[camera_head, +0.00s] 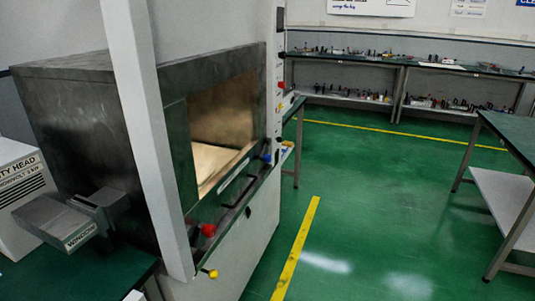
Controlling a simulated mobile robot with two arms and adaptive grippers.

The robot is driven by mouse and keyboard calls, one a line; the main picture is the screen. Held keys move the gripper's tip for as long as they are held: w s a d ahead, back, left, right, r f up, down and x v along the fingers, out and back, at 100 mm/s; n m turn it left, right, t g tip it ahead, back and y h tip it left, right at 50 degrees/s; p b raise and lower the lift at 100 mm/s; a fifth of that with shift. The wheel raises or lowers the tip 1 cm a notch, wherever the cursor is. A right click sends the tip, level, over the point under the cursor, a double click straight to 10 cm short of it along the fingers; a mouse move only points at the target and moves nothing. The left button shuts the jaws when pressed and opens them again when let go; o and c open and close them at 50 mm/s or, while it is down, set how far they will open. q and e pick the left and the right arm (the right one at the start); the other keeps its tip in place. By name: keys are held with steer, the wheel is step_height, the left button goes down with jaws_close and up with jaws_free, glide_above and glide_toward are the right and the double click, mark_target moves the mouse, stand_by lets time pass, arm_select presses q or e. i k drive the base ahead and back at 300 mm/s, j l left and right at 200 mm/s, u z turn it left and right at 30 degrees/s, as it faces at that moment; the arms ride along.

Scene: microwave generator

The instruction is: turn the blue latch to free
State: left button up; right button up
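A small blue part (266,157), which looks like the blue latch, sits at the right end of the sloping front ledge of the microwave generator cabinet (85,120). It is small in the picture, and I cannot tell how it is turned. The cabinet is dark metal with a large front opening (222,115) and a pale, lit inside. A red knob (208,230) and a yellow knob (213,273) sit at the near end of the ledge. Neither of my grippers is in view.
A white upright post (148,130) stands in front of the cabinet. Benches with small items (420,68) line the back wall. A green-topped table (515,135) is at the right. The green floor (375,195) between is clear.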

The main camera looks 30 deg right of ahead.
mark_target(266, 157)
steer(key=i+l, duration=0.65)
steer(key=l, duration=0.25)
